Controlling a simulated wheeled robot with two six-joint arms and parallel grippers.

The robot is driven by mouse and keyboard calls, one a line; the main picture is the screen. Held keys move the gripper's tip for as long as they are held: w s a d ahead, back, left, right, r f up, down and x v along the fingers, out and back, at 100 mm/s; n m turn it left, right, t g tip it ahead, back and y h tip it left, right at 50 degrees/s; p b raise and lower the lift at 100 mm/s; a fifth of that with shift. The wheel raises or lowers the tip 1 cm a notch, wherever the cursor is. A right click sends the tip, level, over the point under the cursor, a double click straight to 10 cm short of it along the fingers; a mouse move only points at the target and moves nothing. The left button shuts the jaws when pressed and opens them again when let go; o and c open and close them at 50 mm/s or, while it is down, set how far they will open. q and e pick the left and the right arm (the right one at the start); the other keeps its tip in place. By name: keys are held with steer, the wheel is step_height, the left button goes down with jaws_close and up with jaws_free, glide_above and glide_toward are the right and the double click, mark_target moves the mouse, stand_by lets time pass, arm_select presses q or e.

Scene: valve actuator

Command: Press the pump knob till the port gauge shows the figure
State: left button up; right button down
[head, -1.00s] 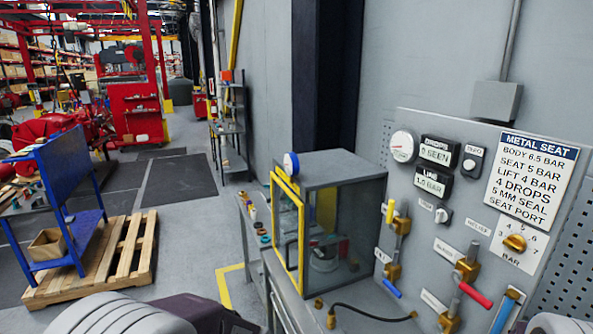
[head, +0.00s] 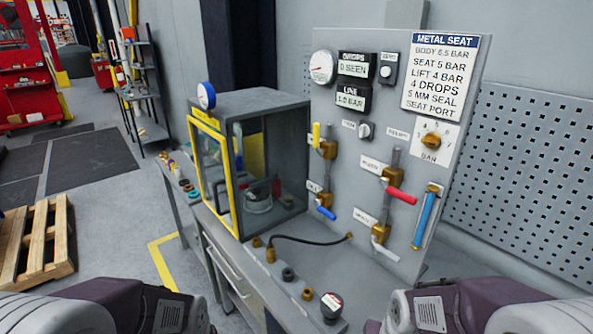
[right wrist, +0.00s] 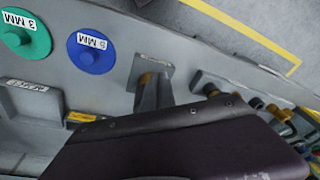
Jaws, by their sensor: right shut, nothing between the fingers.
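The grey valve panel (head: 300,200) carries a round white dial gauge (head: 322,67). Beside it, the drops display (head: 357,65) reads 0 SEEN and the line display (head: 353,98) reads 1.0 BAR. A small knob (head: 366,130) sits below the displays and a brass selector knob (head: 431,140) sits at right. A black round piece with a pale face (head: 331,305) stands on the bench; I cannot tell which piece is the pump knob or port gauge. My right gripper (right wrist: 185,130) is shut and empty, its dark body filling the lower right wrist view. My left gripper is out of view.
A yellow-framed glass cabinet (head: 250,150) stands on the bench, with a blue-rimmed round gauge (head: 206,95) on top. Red (head: 402,195) and blue (head: 325,212) handles project from the panel. A hose (head: 310,241) lies before it. A pallet (head: 38,240) stands left.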

steer(key=s+n, duration=0.2)
steer(key=n, duration=0.1)
steer(key=shift+d+f+g+p, duration=0.1)
steer(key=shift+f+g+p, duration=0.05)
steer(key=shift+g+p, duration=0.2)
steer(key=shift+s, duration=0.15)
